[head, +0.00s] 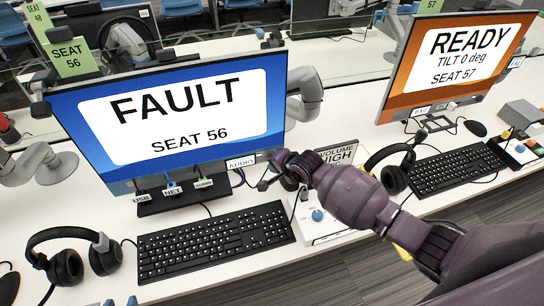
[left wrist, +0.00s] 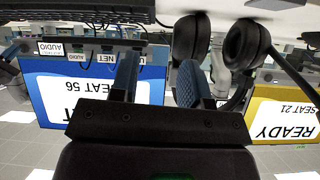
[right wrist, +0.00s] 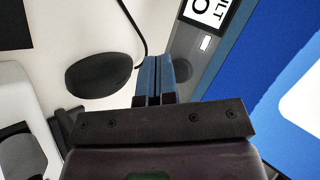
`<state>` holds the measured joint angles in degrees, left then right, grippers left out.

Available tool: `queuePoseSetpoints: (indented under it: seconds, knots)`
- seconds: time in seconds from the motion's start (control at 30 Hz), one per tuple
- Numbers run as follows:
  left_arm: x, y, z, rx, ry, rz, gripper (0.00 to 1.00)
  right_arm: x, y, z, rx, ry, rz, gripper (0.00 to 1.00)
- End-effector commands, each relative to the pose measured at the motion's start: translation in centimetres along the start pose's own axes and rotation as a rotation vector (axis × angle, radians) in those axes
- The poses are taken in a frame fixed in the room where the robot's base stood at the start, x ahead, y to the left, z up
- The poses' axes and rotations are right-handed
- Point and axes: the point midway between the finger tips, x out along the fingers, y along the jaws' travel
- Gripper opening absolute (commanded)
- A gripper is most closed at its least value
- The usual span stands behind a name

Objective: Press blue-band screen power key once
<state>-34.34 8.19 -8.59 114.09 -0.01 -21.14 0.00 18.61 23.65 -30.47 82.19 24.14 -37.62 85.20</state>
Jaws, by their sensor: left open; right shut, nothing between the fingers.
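The blue-band screen (head: 170,115) reads FAULT, SEAT 56 and stands upright at left centre in the head view. It also shows upside down in the left wrist view (left wrist: 50,90) and at the right of the right wrist view (right wrist: 280,90). My left gripper (head: 120,301) shows only as blue fingertips at the bottom edge of the head view; it is open and empty (left wrist: 160,75). My right gripper (right wrist: 158,72) is shut and empty, beside the grey strip next to the screen. My right arm reaches the screen's lower right corner. I cannot make out the power key.
A keyboard (head: 213,241) and a headset (head: 70,262) lie before the screen. A volume box (head: 330,232) stands beside my right arm, with another headset (head: 392,177) beyond. An orange READY screen (head: 455,60), SEAT 57, stands at right.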

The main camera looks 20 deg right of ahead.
Motion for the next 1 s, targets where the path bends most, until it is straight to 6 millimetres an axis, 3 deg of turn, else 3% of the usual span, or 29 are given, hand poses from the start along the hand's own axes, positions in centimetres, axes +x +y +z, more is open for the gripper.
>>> queuePoseSetpoints:
  seconds: [1.0]
  knots:
    - [0.08, 0.02, -0.1, 0.0, 0.002, 0.0, 0.43, 0.78, -0.6, -0.57, 0.0, 0.0, 0.0, 0.0]
